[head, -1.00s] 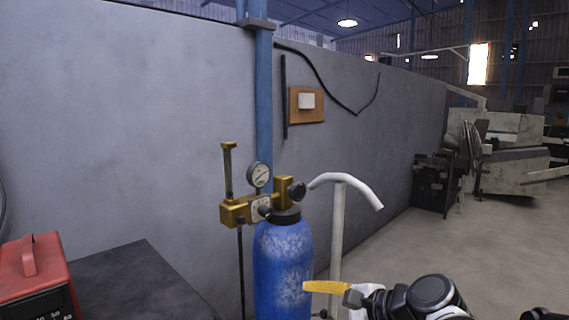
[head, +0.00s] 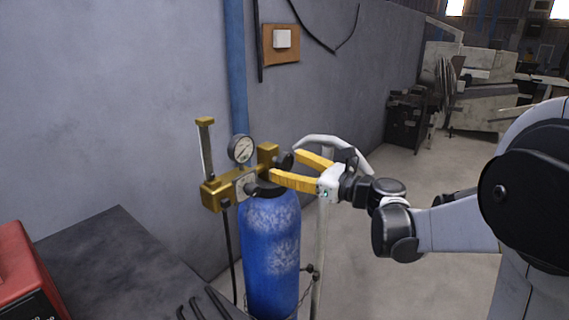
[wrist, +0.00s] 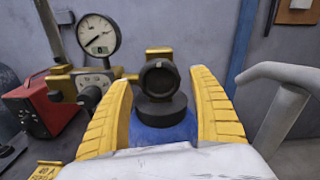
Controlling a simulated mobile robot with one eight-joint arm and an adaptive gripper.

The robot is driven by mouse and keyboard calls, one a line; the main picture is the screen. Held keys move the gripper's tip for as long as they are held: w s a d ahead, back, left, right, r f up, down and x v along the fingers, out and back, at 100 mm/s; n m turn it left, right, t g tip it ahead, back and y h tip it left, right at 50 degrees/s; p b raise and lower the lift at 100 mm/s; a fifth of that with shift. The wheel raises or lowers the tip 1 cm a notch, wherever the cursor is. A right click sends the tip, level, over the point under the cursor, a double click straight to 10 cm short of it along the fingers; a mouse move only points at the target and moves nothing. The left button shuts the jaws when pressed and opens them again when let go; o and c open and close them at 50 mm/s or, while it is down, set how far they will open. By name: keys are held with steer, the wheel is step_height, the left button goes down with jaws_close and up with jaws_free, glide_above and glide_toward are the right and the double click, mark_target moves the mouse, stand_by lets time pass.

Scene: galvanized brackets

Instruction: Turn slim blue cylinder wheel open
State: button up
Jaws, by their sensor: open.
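The slim blue cylinder (head: 271,250) stands upright against the wall with a brass regulator (head: 228,188) and a round gauge (head: 241,149) at its top. Its black wheel (wrist: 160,79) faces the wrist camera, above a dark collar (wrist: 161,110); the wheel also shows in the head view (head: 286,160), partly beside the yellow fingers. My gripper (head: 297,167) is open at the cylinder's top, coming from the right. In the wrist view one yellow finger is on each side of the wheel, with visible gaps. I cannot tell any contact.
A white curved trolley handle (head: 335,143) rises just right of the cylinder, close behind my gripper. A dark table (head: 120,265) with a red box (head: 25,275) is at left. Open floor lies to the right, with machinery (head: 480,90) farther back.

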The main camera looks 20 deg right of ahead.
steer(key=shift+w+a, duration=0.4)
steer(key=shift+w, duration=0.15)
steer(key=c, duration=1.2)
